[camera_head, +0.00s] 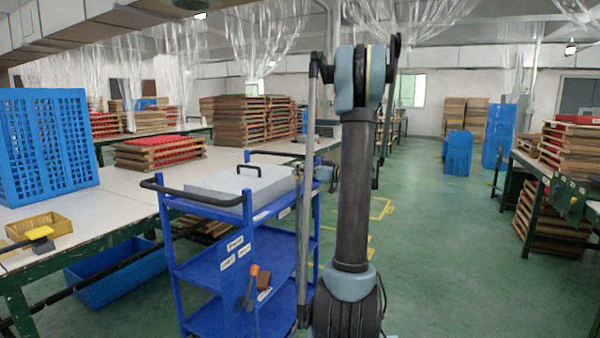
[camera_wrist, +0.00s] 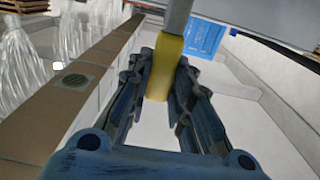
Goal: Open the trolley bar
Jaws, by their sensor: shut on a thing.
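The blue trolley (camera_head: 228,250) stands left of my arm in the head view. It has a black bar handle (camera_head: 195,194) at its near end and another dark bar (camera_head: 275,153) at its far end. A grey slab with a black handle lies on its top shelf. My gripper (camera_wrist: 163,82) in the wrist view has its fingers closed on both sides of a yellow piece (camera_wrist: 168,52). A grey bar (camera_wrist: 179,17) runs up from the yellow piece. I cannot tell which part of the trolley this is. In the head view my gripper is not clear behind my arm.
A long white table (camera_head: 60,205) with stacked wooden trays and a blue crate (camera_head: 40,135) is on the left. A tool with an orange handle (camera_head: 253,270) is on the trolley's lower part. Green floor (camera_head: 440,240) is clear to the right, before another table with stacks.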

